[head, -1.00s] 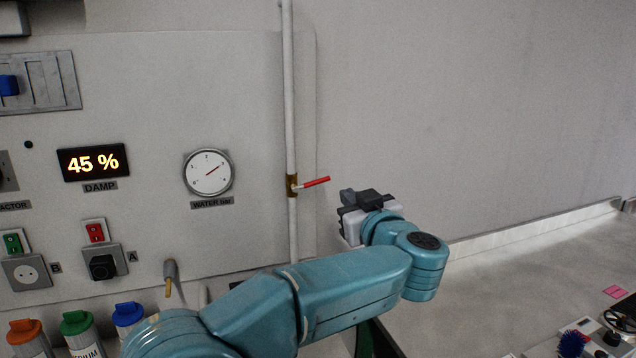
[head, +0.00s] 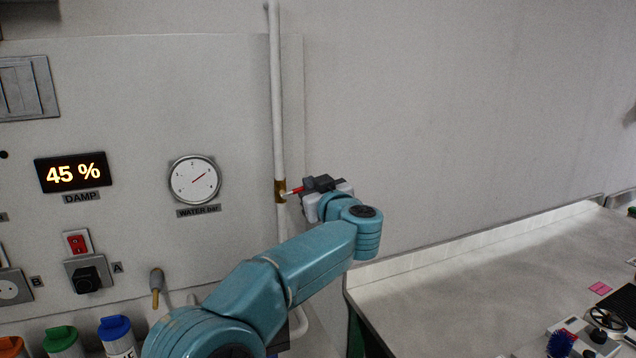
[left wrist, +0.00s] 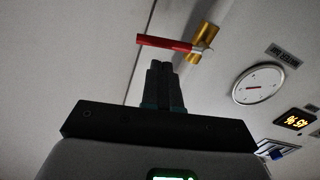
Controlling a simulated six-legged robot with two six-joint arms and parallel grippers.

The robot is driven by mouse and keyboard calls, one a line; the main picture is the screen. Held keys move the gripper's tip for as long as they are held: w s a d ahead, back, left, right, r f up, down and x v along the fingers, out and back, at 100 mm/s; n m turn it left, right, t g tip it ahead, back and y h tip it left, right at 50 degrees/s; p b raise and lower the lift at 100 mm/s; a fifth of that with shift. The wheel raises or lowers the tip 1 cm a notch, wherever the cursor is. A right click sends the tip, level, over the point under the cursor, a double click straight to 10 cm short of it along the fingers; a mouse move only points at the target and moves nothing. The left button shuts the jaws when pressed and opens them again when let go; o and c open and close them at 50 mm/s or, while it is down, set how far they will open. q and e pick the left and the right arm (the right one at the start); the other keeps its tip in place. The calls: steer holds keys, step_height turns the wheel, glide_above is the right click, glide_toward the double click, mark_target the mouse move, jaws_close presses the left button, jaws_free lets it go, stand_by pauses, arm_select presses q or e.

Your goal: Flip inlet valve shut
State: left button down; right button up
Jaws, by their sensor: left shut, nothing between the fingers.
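The inlet valve is a brass body (head: 280,191) on the white vertical pipe, with a red lever (head: 296,190) sticking out to the right, nearly level and slightly raised at its outer end. In the left wrist view the red lever (left wrist: 164,42) and brass body (left wrist: 203,42) lie just beyond the fingertips. My left gripper (head: 306,187) is at the lever and covers its outer part in the head view. In the left wrist view its two fingers (left wrist: 161,66) are together and empty, with a small apparent gap to the lever; contact cannot be told. My right gripper is not in view.
The white pipe (head: 277,100) runs up the wall panel. A round water gauge (head: 194,180) and a "45 %" damp display (head: 73,172) are to the left. Capped bottles (head: 116,335) stand at lower left. A bench (head: 470,270) extends right; the wall above it is clear.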

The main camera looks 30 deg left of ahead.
arm_select(q)
steer(key=shift+w+a+f, duration=0.35)
steer(key=shift+w+f, duration=0.05)
steer(key=shift+f, duration=0.1)
steer(key=m+p, duration=0.1)
steer(key=p, duration=0.1)
steer(key=f+m+p, duration=0.1)
steer(key=p, duration=0.2)
steer(key=shift+w+f, duration=0.25)
steer(key=shift+f, duration=0.05)
steer(key=shift+a, duration=0.1)
